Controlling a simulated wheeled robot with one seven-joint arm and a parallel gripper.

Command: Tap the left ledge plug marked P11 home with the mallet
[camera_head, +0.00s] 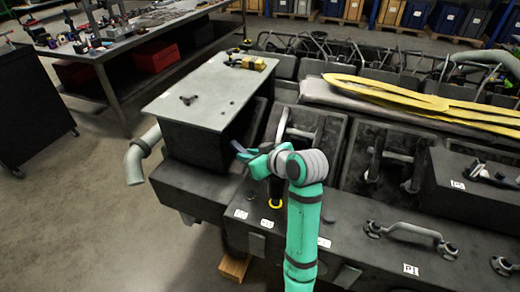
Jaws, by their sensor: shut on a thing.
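My gripper (247,154), at the end of my teal arm, is over the front ledge (225,200) of the engine, near its left part. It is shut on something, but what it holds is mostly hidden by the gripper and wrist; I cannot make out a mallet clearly. Just below the wrist, a dark upright plug-like piece (275,190) with a yellow ring (274,204) at its foot stands at the ledge. White tags (240,213) lie on the ledge near it, too small to read, so I cannot confirm P11. Contact between gripper and plug cannot be told.
A grey plate (205,90) left of my arm carries a yellow-black tool (245,62) and a small dark knob (188,99). Open engine bays with grey levers lie behind. A curved handle (410,231) is at right. Yellow strips (430,100) lie on top. Floor at left is clear.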

